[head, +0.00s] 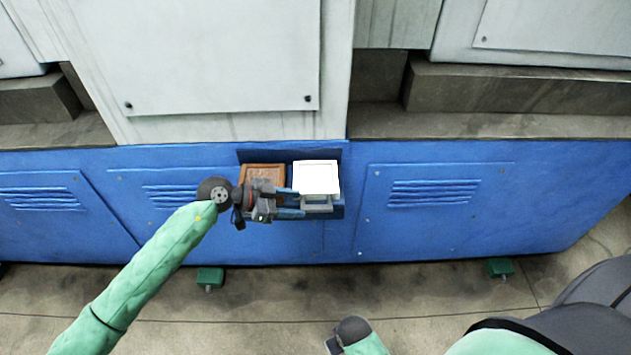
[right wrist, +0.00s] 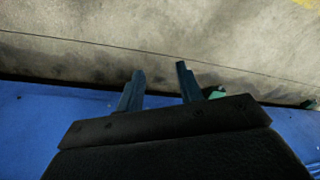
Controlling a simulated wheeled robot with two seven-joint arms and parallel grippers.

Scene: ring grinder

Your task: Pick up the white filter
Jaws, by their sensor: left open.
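The white filter (head: 317,177) is a bright white square block in a recess of the blue machine front, right of centre in that recess. A grey part shows just below it. My left gripper (head: 297,202) is open at the block's left and lower side, its two blue fingers pointing right. The upper fingertip is close to the block's left edge; I cannot tell whether it touches. My right gripper (right wrist: 160,90) shows in the right wrist view with its fingers apart and nothing between them, over blue panel and floor.
A brown square block (head: 264,172) sits left of the white one in the recess, partly hidden by my left gripper. Large grey-white panels (head: 200,60) rise above. Vented blue panels (head: 435,205) flank the recess. Green feet (head: 210,277) stand on the open concrete floor.

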